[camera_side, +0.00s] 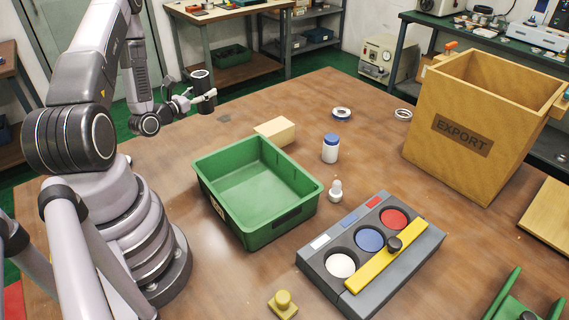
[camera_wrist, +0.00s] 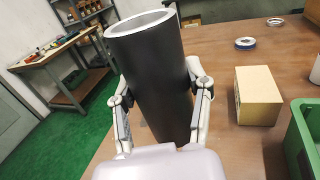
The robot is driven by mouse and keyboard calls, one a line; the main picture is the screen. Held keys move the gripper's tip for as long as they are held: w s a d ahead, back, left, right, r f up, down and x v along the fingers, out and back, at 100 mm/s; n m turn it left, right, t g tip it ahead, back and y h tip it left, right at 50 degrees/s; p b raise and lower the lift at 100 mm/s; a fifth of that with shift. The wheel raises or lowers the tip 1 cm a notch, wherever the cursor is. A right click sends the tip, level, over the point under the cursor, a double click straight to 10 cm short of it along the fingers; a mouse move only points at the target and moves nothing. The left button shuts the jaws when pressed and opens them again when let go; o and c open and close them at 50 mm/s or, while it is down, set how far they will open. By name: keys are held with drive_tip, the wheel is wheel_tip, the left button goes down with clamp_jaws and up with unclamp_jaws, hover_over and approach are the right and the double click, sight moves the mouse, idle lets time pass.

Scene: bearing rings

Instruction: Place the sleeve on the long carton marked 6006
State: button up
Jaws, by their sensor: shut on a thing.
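The sleeve is a dark grey hollow cylinder (camera_side: 205,92) with a pale rim, and it also shows large in the wrist view (camera_wrist: 152,75). My gripper (camera_side: 203,97) is shut on it, with one finger on each side in the wrist view (camera_wrist: 160,92). The sleeve is upright in the side view and held above the table's far left part. A plain tan carton (camera_side: 275,131) lies on the table to the right of my gripper and apart from it, also in the wrist view (camera_wrist: 258,96). No 6006 marking is readable on it.
A green bin (camera_side: 258,234) stands just in front of the carton. A white jar with a blue lid (camera_side: 330,149) and two rings (camera_side: 341,113) (camera_side: 403,114) lie to its right. A large EXPORT box (camera_side: 470,160) stands at right. The table left of the carton is clear.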

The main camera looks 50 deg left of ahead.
drive_tip(key=w+d+r+m+h, duration=0.1)
drive_tip(key=d+r+m+h, duration=0.2)
drive_tip(key=d+h, duration=0.35)
drive_tip(key=w+d+r+m+h, duration=0.2)
drive_tip(key=d+r+m+h, duration=0.15)
drive_tip(key=d, duration=0.55)
hover_over(275, 126)
wheel_tip(275, 126, down, 9)
drive_tip(key=shift+f, duration=1.7)
drive_tip(key=shift+f, duration=0.15)
drive_tip(key=o, duration=1.2)
drive_tip(key=shift+o, duration=0.2)
